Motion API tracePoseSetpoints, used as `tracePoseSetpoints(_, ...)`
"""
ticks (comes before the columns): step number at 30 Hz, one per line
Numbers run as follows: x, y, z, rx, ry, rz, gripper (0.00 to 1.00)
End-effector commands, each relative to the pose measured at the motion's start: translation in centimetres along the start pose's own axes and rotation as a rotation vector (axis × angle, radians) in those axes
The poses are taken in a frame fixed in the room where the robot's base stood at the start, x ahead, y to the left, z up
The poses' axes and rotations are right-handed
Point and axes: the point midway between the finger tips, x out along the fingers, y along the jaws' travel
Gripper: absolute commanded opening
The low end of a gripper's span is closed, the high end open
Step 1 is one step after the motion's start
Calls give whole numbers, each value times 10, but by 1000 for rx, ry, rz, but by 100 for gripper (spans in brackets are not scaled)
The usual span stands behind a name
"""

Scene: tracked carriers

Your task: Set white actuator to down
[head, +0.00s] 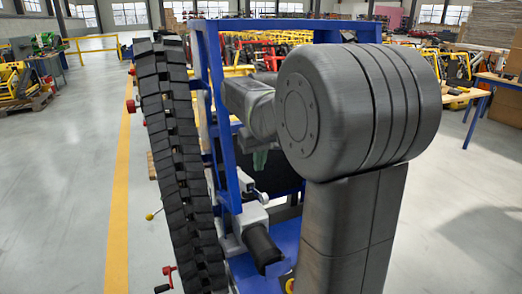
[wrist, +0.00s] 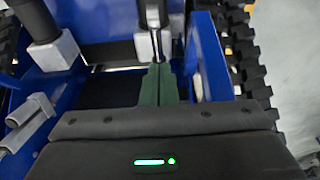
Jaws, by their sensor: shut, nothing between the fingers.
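A white block with a black cylinder (head: 262,245) sits on the blue frame, below and left of my arm in the head view. In the wrist view, one white block (wrist: 55,50) with a black cylinder is at the upper left. Another white block (wrist: 146,46) with a dark cylinder and a shiny rod is at the top centre. I cannot tell which is the white actuator, or its setting. My gripper (wrist: 158,68) has green fingers shut together with nothing held. Its tips are close to the shiny rod; contact is unclear. The head view shows the green fingers (head: 260,160) inside the frame.
The blue frame (head: 228,150) surrounds the working space. A black track (head: 175,160) runs along its left side, and another track (wrist: 245,60) is at the right in the wrist view. A grey-white part (wrist: 30,120) is at the left. Open floor lies left of the carrier.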

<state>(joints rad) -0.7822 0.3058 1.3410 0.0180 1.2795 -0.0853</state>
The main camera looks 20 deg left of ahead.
Motion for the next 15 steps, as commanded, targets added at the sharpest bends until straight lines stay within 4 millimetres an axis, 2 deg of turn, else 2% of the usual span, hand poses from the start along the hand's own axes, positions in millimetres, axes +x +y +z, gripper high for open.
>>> tracePoseSetpoints(1,13,0,1,0,-5,-1,0)
tracePoseSetpoints(4,33,0,1,0,-4,-1,0)
tracePoseSetpoints(9,46,0,19,1,-1,0,0)
tracePoseSetpoints(15,55,0,28,1,0,1,0)
